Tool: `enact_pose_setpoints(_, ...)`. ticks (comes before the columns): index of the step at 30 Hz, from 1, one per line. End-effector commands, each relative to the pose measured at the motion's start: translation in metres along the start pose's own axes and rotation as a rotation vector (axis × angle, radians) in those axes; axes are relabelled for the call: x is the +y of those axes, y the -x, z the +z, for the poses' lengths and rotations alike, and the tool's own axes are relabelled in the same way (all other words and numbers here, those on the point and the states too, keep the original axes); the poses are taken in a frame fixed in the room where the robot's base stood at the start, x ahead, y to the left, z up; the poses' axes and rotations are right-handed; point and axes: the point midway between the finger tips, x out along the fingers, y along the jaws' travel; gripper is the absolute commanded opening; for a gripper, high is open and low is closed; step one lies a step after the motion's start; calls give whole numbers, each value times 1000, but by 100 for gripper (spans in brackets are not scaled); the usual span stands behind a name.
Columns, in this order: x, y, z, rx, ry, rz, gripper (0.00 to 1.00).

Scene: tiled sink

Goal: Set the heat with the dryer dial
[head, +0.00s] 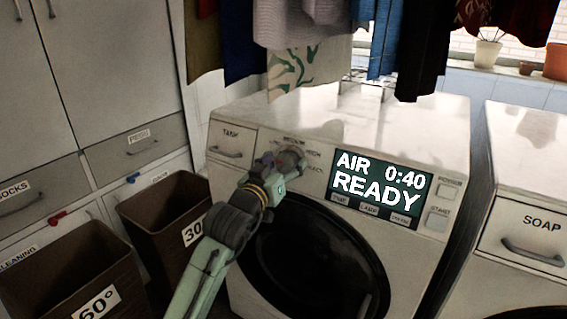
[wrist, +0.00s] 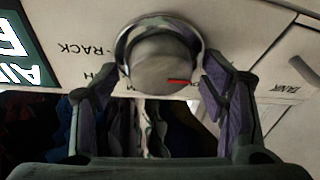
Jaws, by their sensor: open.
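The dryer (head: 388,115) is white with a round dark door. Its dial (head: 290,161) is a round silver knob on the upper front, left of the display. In the wrist view the dial (wrist: 162,62) sits in a metal ring, with a red pointer mark low on its right side. The display (head: 381,184) reads "AIR 0:40 READY". My gripper (head: 275,162) is at the dial in the head view. In the wrist view my gripper (wrist: 160,80) is open, its fingers on either side of the dial. I cannot tell whether they touch it. Some labels around the dial are hidden.
Small buttons (head: 369,208) line up below the display, with larger ones on its right. A "TANK" drawer (head: 232,146) is left of the dial. Clothes (head: 310,75) hang above the dryer. Brown bins (head: 165,215) stand at left, and a "SOAP" drawer unit (head: 530,190) at right.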

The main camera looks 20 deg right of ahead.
Motion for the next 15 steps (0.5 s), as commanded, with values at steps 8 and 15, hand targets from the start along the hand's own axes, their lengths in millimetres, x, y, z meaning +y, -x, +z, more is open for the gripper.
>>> enact_pose_setpoints(8, 0, 0, 0, 0, 0, 0, 54)
enact_pose_setpoints(15, 0, 0, 0, 0, 0, -1, 38)
